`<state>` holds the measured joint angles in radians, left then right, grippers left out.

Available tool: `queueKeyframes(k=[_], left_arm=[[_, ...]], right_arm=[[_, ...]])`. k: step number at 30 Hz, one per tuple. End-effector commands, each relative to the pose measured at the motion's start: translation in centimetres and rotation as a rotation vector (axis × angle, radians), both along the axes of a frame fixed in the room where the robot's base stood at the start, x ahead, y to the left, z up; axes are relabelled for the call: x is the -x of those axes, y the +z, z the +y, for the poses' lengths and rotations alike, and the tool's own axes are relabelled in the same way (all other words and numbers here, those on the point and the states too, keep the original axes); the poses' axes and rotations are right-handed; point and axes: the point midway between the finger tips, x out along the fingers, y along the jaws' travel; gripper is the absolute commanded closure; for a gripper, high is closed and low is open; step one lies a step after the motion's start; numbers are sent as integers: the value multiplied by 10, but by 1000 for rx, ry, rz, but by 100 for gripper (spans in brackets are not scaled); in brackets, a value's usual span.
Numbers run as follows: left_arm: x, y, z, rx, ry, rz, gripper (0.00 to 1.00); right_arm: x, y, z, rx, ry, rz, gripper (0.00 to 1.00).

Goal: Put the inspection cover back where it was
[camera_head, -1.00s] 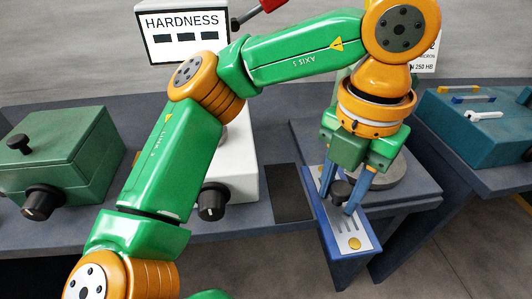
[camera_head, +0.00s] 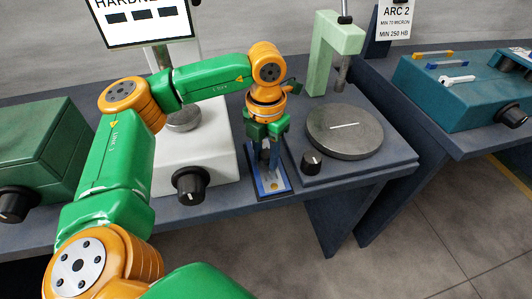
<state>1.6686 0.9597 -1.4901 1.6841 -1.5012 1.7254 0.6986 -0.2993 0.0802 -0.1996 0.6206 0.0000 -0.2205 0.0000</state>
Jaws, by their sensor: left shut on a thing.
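The inspection cover (camera_head: 273,186) is a blue plate with a pale face and a small yellow mark. It lies between the white hardness tester and the base with the round table. My left gripper (camera_head: 268,157) is above it, pointing down, with its fingers shut on it; the fingers and arm hide its far part. The dark rectangular opening in the bench is now hidden beneath the cover and gripper. I cannot tell whether the cover touches the bench or sits flush. My right gripper is not in view.
The white hardness tester (camera_head: 212,172) with a black knob stands close left of the cover. Close right are another black knob (camera_head: 312,162) and a round grey table (camera_head: 345,130) under a pale green frame (camera_head: 324,55). A green box (camera_head: 38,150) stands far left.

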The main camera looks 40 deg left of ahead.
Motion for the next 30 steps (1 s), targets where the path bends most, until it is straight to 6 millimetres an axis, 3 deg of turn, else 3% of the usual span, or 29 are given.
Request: queueKeyframes(k=[6,7,10,18,21,30], left_arm=[[0,-3,0,1,0,-1,100],[0,-3,0,1,0,0,59],[0,-2,0,1,0,0,32],[0,-1,0,1,0,0,31],[-1,8,-1,1,1,-2,31],[-1,89,-2,2,-1,-4,31]], right_arm=[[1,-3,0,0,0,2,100],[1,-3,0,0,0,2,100],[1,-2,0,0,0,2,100],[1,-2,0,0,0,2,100],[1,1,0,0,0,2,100],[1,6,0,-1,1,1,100]])
